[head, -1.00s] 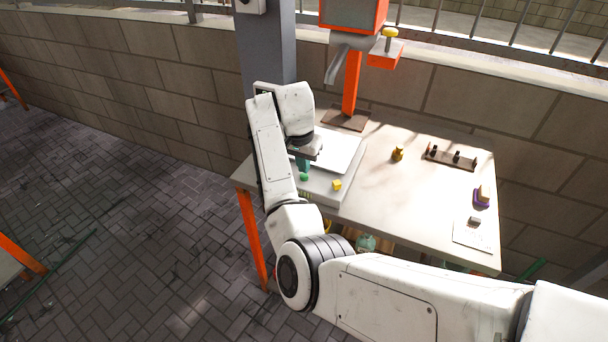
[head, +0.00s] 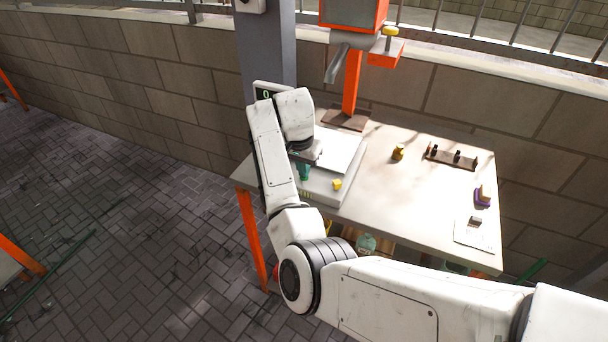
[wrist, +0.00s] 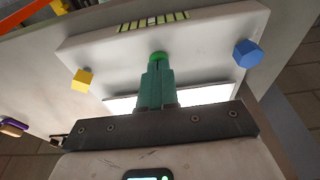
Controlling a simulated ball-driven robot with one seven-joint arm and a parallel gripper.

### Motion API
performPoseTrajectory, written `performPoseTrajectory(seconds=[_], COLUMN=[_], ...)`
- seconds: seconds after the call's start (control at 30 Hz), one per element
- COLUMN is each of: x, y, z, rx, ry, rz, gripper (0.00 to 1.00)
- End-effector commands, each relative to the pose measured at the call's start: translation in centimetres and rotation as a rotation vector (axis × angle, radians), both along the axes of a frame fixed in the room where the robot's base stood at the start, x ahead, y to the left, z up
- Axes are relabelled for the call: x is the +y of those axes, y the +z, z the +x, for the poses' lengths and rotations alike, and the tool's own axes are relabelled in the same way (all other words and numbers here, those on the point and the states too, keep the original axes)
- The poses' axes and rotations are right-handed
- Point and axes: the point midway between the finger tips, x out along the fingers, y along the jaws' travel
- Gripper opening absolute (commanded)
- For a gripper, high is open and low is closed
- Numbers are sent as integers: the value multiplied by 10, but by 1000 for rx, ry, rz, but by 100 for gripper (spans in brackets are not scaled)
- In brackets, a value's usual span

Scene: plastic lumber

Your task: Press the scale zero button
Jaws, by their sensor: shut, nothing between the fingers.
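The scale (head: 318,192) is a pale box with a light weighing plate (head: 341,146) at the left end of the table. Its front edge carries a green button (wrist: 158,56), a yellow button (wrist: 81,80) and a blue button (wrist: 247,53); I cannot read any label. The yellow one also shows in the head view (head: 337,184). My gripper (wrist: 157,68) is shut and empty, with its teal fingertips at the green button, seemingly on it; I cannot be sure of contact. In the head view my gripper (head: 304,178) hides the green button.
The table (head: 385,195) has a small brass weight (head: 398,153), a rack (head: 452,157), a purple item (head: 482,197) and a paper sheet (head: 473,234) on the right. An orange post (head: 351,85) stands at the back, before a block wall. The table's middle is clear.

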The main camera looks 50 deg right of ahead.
Motion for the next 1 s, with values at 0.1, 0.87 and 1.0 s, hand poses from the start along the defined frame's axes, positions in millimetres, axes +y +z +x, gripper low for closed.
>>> performPoseTrajectory(seconds=[0.1,0.87,1.0], x=[0,0,0], y=[1,41,40], z=[0,0,0], rx=[0,0,0], ry=[0,1,1], rz=[0,0,0], gripper=[0,0,0])
